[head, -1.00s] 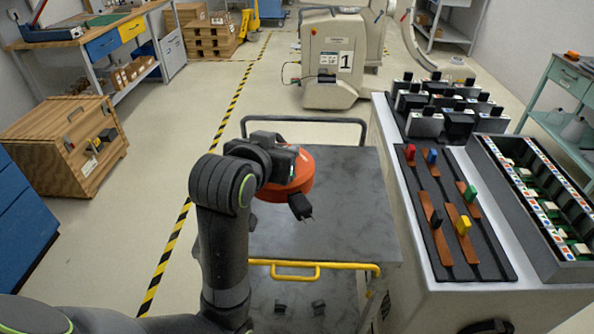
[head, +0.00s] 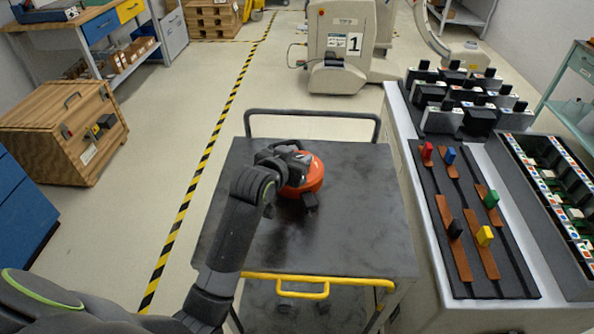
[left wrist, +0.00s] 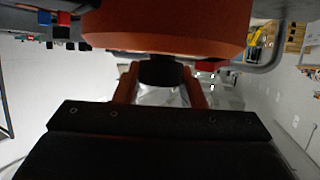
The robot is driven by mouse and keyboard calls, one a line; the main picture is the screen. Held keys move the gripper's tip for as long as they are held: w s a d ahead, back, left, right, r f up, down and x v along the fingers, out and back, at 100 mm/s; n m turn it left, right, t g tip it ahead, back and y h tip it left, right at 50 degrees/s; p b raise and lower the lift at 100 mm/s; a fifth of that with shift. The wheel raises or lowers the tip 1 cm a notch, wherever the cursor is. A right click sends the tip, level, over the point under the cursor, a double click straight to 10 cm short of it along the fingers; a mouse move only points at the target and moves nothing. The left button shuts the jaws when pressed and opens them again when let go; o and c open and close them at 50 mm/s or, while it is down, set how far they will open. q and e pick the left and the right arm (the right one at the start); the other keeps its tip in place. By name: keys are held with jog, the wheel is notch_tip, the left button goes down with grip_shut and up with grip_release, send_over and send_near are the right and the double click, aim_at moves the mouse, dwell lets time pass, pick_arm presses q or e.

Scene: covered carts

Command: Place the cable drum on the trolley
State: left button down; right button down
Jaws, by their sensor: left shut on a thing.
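The orange cable drum (head: 308,178) is over the dark top deck of the trolley (head: 340,228), a little behind its middle. Whether it touches the deck or hangs just above it, I cannot tell. My left gripper (head: 288,163) is shut on the drum, reaching it from the left, and the arm hides part of it. A dark plug-like piece (head: 310,200) shows at the drum's front. In the left wrist view the drum (left wrist: 165,28) fills the top middle, close to the camera. My right gripper is not in view.
The trolley has a dark rail (head: 315,113) at its back and a yellow handle (head: 302,292) at its front. A bench (head: 440,270) with switches stands close on the right. A wooden crate (head: 50,150) is at the left. The deck around the drum is clear.

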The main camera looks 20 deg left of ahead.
pick_arm(q)
notch_tip(320, 180, down, 3)
jog(key=shift+f, duration=0.25)
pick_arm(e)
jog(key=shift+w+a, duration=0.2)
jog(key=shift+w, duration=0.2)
pick_arm(q)
jog(key=shift+f, duration=0.15)
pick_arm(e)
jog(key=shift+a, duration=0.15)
pick_arm(q)
jog(key=c, duration=0.9)
grip_release()
jog(key=shift+s+r, duration=0.25)
jog(key=shift+s, duration=0.35)
jog(key=v, duration=1.1)
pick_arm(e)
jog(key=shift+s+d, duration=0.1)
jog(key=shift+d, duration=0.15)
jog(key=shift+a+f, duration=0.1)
